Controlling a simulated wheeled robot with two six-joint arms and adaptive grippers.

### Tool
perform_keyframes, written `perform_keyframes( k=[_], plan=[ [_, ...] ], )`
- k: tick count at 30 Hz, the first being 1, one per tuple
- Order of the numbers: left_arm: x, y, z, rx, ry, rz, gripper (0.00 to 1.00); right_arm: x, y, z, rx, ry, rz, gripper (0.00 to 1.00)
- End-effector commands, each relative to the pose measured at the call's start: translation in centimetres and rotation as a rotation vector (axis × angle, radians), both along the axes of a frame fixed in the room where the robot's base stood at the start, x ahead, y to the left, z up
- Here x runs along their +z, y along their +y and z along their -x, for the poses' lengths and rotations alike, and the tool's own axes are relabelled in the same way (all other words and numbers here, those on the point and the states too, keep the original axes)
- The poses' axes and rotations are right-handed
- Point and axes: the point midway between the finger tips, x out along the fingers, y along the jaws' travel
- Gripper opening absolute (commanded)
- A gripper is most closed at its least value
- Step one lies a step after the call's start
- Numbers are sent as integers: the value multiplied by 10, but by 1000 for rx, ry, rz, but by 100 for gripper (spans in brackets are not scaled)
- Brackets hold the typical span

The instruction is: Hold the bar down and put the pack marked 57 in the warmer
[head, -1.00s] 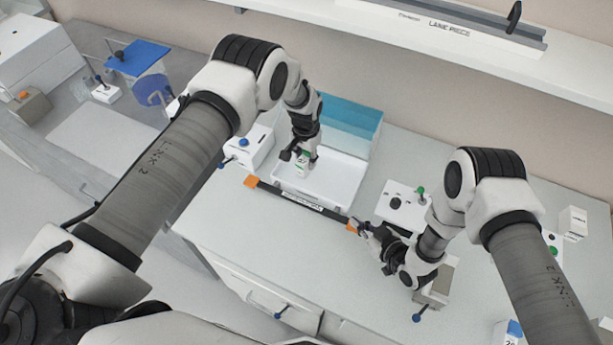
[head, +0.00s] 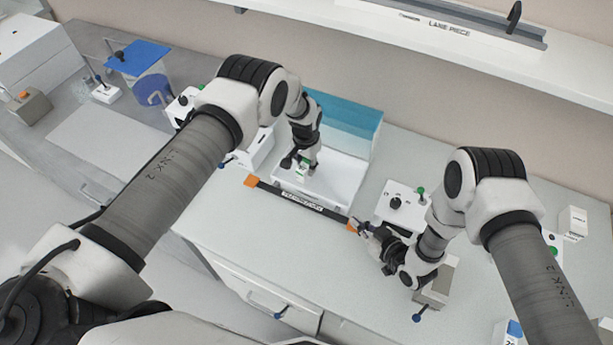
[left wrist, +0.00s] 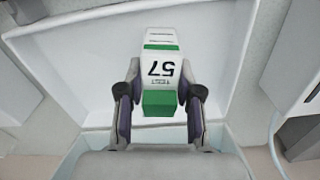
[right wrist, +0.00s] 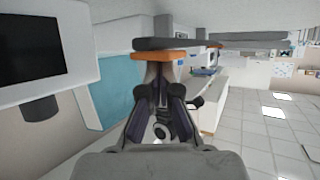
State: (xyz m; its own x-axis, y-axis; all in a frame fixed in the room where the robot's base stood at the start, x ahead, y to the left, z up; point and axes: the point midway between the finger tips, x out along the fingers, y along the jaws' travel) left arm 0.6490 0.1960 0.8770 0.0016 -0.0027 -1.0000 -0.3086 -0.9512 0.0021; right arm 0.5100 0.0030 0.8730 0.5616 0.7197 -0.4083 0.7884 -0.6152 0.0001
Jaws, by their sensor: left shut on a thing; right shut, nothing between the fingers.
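The white pack marked 57 (left wrist: 160,68), with green bands, is between the fingers of my left gripper (head: 301,161). My left gripper is shut on it, over the open white box of the warmer (head: 343,178), whose blue lid (head: 345,122) stands up behind. The pack also shows small in the head view (head: 303,170); its exact height over the floor is unclear. The dark bar (head: 285,196) with orange ends runs along the box's front. My right gripper (head: 364,230) is shut and empty at the bar's right orange end (right wrist: 160,56), seemingly touching it.
A white unit with a black knob and green button (head: 400,201) stands right of the warmer. Another white unit (head: 255,150) stands on its left. A small beige box (head: 437,285) sits near my right gripper. The front left counter is clear.

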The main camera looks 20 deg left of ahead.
Motion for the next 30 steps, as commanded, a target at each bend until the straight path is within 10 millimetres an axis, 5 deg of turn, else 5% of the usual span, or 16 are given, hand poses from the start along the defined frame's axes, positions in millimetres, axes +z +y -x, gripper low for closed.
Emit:
perform_keyframes(
  k=[7, 8, 10, 30],
  plan=[
    [-2, 0, 0, 0, 0, 0, 0, -1, 0, 0, 0, 2, 1, 0],
    [-2, 0, 0, 0, 0, 0, 38, -1, 0, 0, 0, 2, 1, 0],
    [-2, 0, 0, 0, 0, 0, 63, -1, 0, 0, 0, 2, 1, 0],
    [2, 0, 0, 0, -1, 0, 64, -1, 0, 1, 0, 2, 1, 0]
  ],
)
